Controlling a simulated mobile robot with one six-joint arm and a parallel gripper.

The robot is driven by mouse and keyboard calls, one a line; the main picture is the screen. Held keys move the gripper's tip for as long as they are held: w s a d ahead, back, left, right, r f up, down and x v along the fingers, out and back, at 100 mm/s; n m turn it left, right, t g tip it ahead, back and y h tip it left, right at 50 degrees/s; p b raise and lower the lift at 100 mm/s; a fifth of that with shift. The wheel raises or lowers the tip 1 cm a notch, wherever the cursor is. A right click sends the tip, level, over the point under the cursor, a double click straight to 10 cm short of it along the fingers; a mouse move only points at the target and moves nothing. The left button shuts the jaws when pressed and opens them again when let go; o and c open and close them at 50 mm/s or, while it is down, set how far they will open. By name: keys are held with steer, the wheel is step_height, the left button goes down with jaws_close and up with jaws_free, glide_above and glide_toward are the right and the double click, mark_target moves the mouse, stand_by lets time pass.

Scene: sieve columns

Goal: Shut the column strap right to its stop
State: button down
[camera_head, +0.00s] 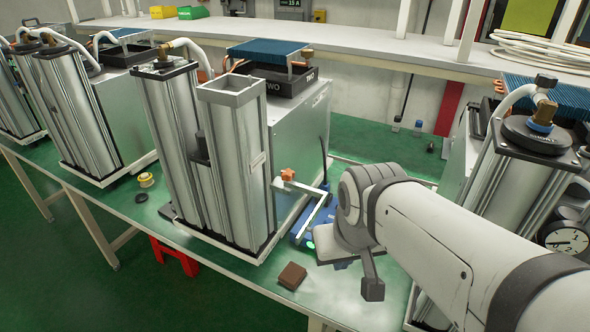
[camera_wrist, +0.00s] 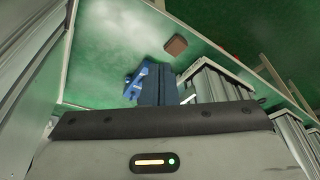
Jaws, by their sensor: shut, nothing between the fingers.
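The column strap (camera_head: 314,190) is a pale, thin bar with an orange knob (camera_head: 287,175) at its left end. It stands out from the right side of the open-topped silver column (camera_head: 232,165), bends, and runs down towards blue parts beside my wrist. A gap shows between bar and column, so the strap looks open. My arm reaches in from the lower right. My gripper (camera_wrist: 166,86) appears shut and empty, its dark blue fingers together in the wrist view. I cannot tell whether it touches the strap; my wrist hides part of that area.
A brown block (camera_head: 292,276) lies near the bench's front edge and also shows in the wrist view (camera_wrist: 175,45). Another column unit with a gauge (camera_head: 567,241) stands close on the right. More columns stand left. A yellow roll (camera_head: 146,180) lies on the bench.

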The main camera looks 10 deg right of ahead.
steer(key=shift+w+d, duration=0.15)
steer(key=shift+w, duration=0.15)
steer(key=shift+s, duration=0.1)
steer(key=shift+d+r, duration=0.1)
steer(key=w+d+r+m+g, duration=0.1)
steer(key=w+m, duration=0.2)
steer(key=w, duration=0.3)
steer(key=w+d+r+m+g+y, duration=0.1)
steer(key=w+d+r+m+g, duration=0.1)
steer(key=w, duration=0.5)
steer(key=w+d+r+m+g+y, duration=0.1)
steer(key=w+d+r+m+g, duration=0.1)
steer(key=w+m, duration=0.3)
steer(key=shift+w+d+r, duration=0.2)
steer(key=shift+w+d, duration=0.05)
steer(key=shift+w, duration=0.4)
